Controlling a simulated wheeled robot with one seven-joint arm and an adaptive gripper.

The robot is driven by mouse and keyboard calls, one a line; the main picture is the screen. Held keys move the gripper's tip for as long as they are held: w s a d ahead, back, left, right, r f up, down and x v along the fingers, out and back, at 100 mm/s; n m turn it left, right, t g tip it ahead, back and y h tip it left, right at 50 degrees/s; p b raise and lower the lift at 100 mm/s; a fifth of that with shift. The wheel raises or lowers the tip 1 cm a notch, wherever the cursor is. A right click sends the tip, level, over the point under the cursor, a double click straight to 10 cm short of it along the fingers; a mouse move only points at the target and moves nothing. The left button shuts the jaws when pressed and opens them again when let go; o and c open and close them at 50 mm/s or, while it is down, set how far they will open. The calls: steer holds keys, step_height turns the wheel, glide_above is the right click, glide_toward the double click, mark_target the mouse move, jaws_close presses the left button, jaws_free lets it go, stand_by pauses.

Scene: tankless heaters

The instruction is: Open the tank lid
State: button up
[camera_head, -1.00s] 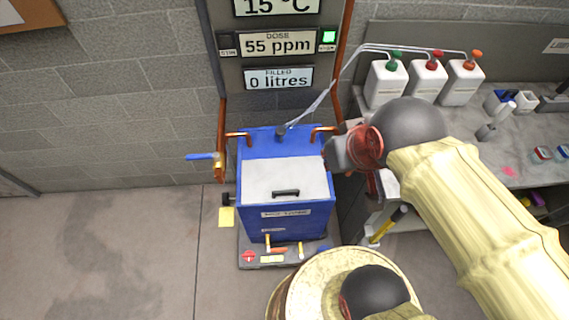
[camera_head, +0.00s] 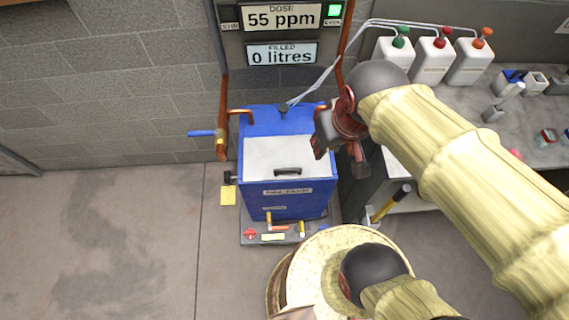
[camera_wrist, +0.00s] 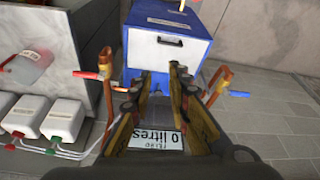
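The blue tank (camera_head: 285,199) stands against the wall below the display panel. Its white lid (camera_head: 272,158) is shut and carries a dark handle (camera_head: 288,170) near the front edge. The tank also shows in the wrist view (camera_wrist: 168,62), upside down, with its white lid (camera_wrist: 156,48) and dark handle (camera_wrist: 170,41). My gripper (camera_head: 339,155) is at the tank's upper right side, apart from the handle. In the wrist view my gripper (camera_wrist: 160,88) has its two fingers spread with nothing between them.
Copper pipes (camera_head: 223,112) and a blue-handled valve (camera_head: 203,133) flank the tank. White bottles with coloured caps (camera_head: 434,60) stand on the grey bench (camera_head: 445,120) at right. A round cream drum-like top (camera_head: 318,268) is in front. The floor at left is clear.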

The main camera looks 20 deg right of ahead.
steer(key=shift+o, duration=1.2)
steer(key=w+a+f+n+g+b, duration=0.1)
steer(key=w+f, duration=0.5)
steer(key=f, duration=0.6)
steer(key=a+n+g, duration=0.1)
steer(key=g, duration=0.1)
steer(key=shift+g, duration=0.4)
steer(key=n+g+b, duration=0.1)
steer(key=n+g, duration=0.2)
steer(key=n, duration=0.5)
glide_above(284, 169)
steer(key=s, duration=0.1)
step_height(284, 169, down, 17)
steer(key=f+n+b, duration=0.1)
steer(key=f, duration=0.1)
steer(key=w+f+n, duration=0.1)
steer(key=f+n, duration=0.1)
steer(key=f+n+t+b, duration=0.1)
steer(key=f+n, duration=0.1)
steer(key=shift+w+f+b, duration=0.25)
steer(key=shift+b, duration=0.05)
steer(key=shift+c, duration=0.4)
jaws_close()
